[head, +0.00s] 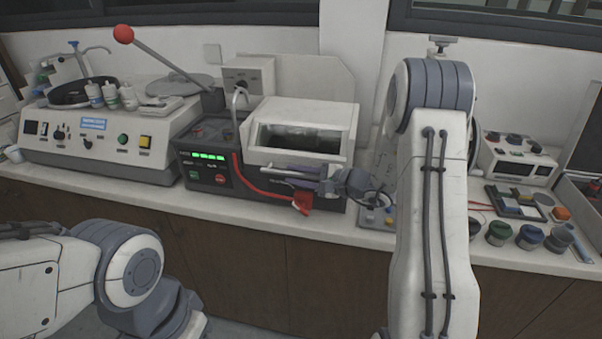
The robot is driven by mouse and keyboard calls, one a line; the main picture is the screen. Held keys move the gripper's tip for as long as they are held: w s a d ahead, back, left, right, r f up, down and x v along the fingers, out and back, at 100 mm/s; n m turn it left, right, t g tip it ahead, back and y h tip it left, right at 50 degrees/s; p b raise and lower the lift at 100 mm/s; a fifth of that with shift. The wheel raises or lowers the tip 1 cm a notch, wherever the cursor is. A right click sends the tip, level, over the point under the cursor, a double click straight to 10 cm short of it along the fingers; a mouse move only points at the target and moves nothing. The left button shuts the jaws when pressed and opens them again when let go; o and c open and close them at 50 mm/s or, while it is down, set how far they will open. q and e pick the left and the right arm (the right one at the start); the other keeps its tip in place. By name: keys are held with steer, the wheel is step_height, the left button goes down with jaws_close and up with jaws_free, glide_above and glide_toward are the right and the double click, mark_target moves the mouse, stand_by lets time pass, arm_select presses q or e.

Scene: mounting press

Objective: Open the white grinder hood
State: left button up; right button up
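The white grinder hood (313,111) sits on the dark grinder (205,166) at the middle of the counter. It appears to be down, with a dark window in its sloped front. My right gripper (283,176) is in front of the hood's lower front edge, its fingers pointing left. It is close to that edge, but I cannot tell whether it touches it. The fingers are small and overlap in this view, so I cannot tell whether they are open or hold anything. My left arm shows at the lower left, with its gripper out of view.
A red hose (243,181) curves along the grinder's front below my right gripper. Several jars (530,237) stand on the counter at right.

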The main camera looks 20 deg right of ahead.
jaws_close()
steer(key=shift+s+f, duration=0.1)
steer(key=shift+f, duration=0.05)
stand_by(1.1)
